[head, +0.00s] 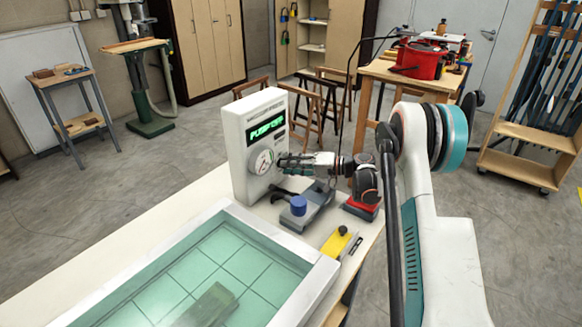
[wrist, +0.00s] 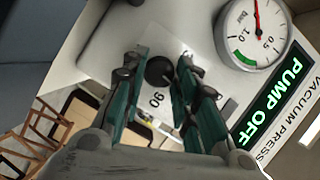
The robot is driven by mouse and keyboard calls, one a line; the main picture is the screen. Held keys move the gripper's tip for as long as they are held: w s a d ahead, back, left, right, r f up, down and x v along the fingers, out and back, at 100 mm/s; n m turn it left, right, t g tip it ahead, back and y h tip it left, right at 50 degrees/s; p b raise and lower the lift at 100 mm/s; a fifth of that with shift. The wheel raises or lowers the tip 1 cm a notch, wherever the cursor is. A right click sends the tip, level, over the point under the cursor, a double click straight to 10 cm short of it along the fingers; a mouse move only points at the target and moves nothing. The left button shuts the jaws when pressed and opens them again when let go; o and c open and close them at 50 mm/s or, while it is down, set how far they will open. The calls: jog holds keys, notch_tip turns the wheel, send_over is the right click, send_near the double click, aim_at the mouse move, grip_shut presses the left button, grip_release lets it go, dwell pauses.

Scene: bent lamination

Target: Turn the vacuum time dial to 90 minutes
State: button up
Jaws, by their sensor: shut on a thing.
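The vacuum press control box (head: 246,130) is a white upright unit on the table, with a green lit display (head: 266,129) that reads PUMP OFF. The dark round dial knob (wrist: 158,71) is on its face, with a printed 90 beside it in the wrist view. My gripper (head: 281,162) reaches the box face from the right, and its two green-padded fingers (wrist: 162,62) are shut on the knob, one on each side. The dial's pointer cannot be made out. In the head view my gripper hides the knob.
A round white pressure gauge (head: 261,162) is close to my fingers; it also shows in the wrist view (wrist: 252,32). A grey tool with a blue knob (head: 299,205) and a yellow block (head: 336,242) lie on the table below my arm. A white-framed glassy press bed (head: 318,288) fills the foreground.

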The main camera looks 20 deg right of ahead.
jog(key=m+y+b, duration=0.1)
jog(key=m, duration=0.1)
jog(key=shift+f+m, duration=0.1)
jog(key=shift+m, duration=0.2)
jog(key=o, duration=1.1)
jog(key=shift+c, duration=0.2)
jog(key=shift+d, duration=0.1)
jog(key=v, duration=1.2)
jog(key=shift+f, duration=0.15)
